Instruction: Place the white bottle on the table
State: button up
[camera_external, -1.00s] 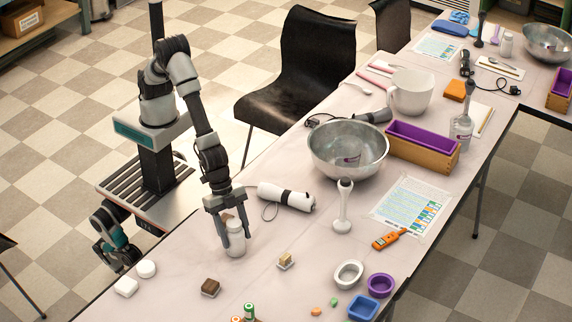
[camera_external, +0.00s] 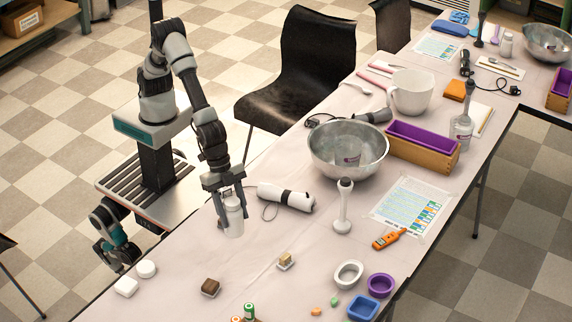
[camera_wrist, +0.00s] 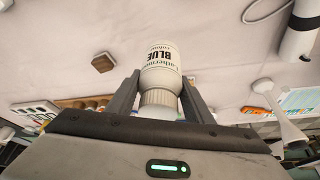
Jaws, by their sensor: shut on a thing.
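The white bottle (camera_external: 234,216) is in my gripper (camera_external: 228,200) in the external view, upright over the near left part of the table (camera_external: 180,268). Its base appears a little above the table top, though the exact gap is hard to tell. In the wrist view the bottle (camera_wrist: 160,72) sits between the two fingers of my gripper (camera_wrist: 160,92), which are shut on it near its ribbed cap. Its label shows dark lettering that includes "BLUE".
A white hand-blender body (camera_external: 286,197) lies just right of the bottle, with a metal bowl (camera_external: 348,148) beyond. A brown soap piece (camera_external: 210,287) and a beige piece (camera_external: 286,260) lie nearer. White pieces (camera_external: 126,286) sit at left. Bare table lies between them.

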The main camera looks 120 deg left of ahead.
aim_at(237, 202)
jog(key=shift+r, duration=1.1)
jog(key=r, duration=0.4)
jog(key=shift+w+a+r, duration=0.25)
jog(key=shift+a+r, duration=0.15)
jog(key=w+a+n+y, duration=0.15)
jog(key=w+a, duration=0.25)
jog(key=a, duration=0.5)
jog(key=w+a+n, duration=0.2)
jog(key=w+a, duration=0.2)
jog(key=a, duration=0.6)
jog(key=s+a+n+y, duration=0.2)
jog(key=a+n, duration=0.4)
jog(key=a, duration=2.9)
jog(key=s+a+n+y, duration=0.1)
jog(key=s+a+n, duration=0.1)
jog(key=s+a, duration=0.65)
jog(key=s+a+n+g, duration=0.1)
jog(key=s+a, duration=0.4)
jog(key=a, duration=0.6)
jog(key=s+a+n+y, duration=0.1)
jog(key=s+a+n, duration=0.1)
jog(key=s+a, duration=0.6)
jog(key=f, duration=0.5)
jog(key=a+f+b, duration=0.1)
jog(key=f, duration=0.4)
jog(key=w+a+f+b, duration=0.1)
jog(key=f, duration=0.4)
jog(key=shift+f, duration=0.1)
